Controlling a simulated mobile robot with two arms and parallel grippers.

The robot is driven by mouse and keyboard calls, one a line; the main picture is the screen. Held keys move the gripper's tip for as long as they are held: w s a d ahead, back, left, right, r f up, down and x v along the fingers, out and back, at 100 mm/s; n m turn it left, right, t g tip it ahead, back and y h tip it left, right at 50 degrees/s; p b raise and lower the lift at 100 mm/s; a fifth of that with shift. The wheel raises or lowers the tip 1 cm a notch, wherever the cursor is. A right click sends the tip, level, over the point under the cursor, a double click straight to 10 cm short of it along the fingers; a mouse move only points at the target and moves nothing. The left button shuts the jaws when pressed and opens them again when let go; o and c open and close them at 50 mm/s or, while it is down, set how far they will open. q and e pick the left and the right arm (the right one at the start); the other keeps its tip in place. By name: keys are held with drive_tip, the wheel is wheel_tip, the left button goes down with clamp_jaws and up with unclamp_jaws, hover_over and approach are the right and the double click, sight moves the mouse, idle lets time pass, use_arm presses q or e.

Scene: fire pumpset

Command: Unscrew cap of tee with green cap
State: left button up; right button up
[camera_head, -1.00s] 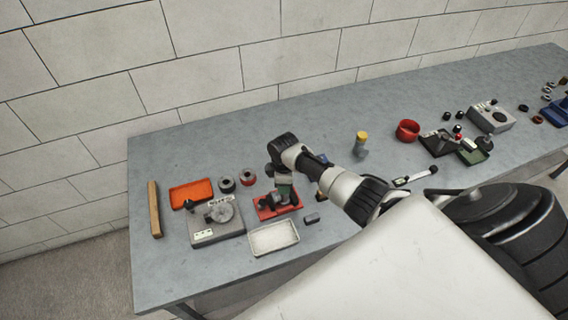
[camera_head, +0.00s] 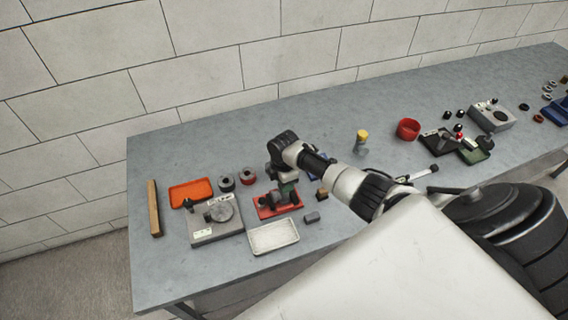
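A red fixture tray (camera_head: 266,212) lies on the bench with a dark fitting (camera_head: 279,200) on it, probably the tee. A small dark green part (camera_head: 288,187), likely the green cap, shows just above it. My only visible arm comes in from the lower right. I take its gripper as my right gripper (camera_head: 285,179). It points down over the red tray, at or very near the green part. Its fingers are small and dark, so I cannot tell whether they grip it. My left gripper is out of view.
A yellow-capped fitting (camera_head: 361,142) and a red bowl (camera_head: 408,129) stand farther right. The back left bench is clear.

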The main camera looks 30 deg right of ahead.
drive_tip(key=n, duration=0.2)
drive_tip(key=shift+d+n+b, duration=0.1)
drive_tip(key=shift+n+b, duration=0.2)
drive_tip(key=shift+b, duration=0.05)
drive_tip(key=shift+n, duration=0.8)
drive_tip(key=n+b, duration=0.1)
drive_tip(key=n, duration=0.2)
drive_tip(key=shift+r+p, duration=1.2)
drive_tip(key=shift+r, duration=1.35)
